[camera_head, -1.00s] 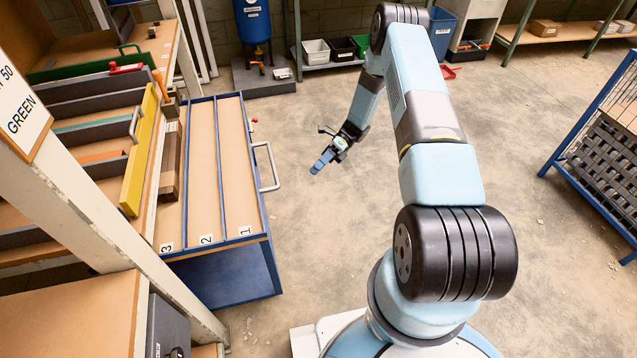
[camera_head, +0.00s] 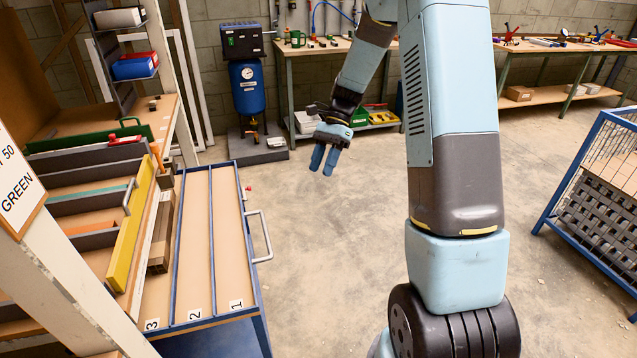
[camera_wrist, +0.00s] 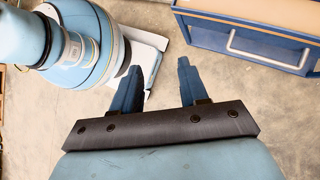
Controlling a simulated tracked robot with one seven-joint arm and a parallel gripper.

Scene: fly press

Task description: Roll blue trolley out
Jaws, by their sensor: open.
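The blue trolley (camera_head: 246,258) stands at the left in the head view, against the shelf rack. Its top has wooden lanes numbered 1, 2 and 3 between blue dividers. Its grey handle (camera_head: 262,238) sticks out on the right side. In the wrist view the trolley (camera_wrist: 246,52) is at the top right with its handle (camera_wrist: 268,52) facing me. My gripper (camera_head: 324,160) is open and empty, fingers down, in the air to the right of and beyond the handle. It also shows in the wrist view (camera_wrist: 160,85), apart from the handle.
The rack (camera_head: 170,100) with a yellow-fronted drawer (camera_head: 133,226) and a GREEN sign (camera_head: 18,180) is on the left. A blue compressor tank (camera_head: 249,88) and workbench stand behind. A blue mesh cage (camera_head: 590,190) is at the right. The floor between is clear.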

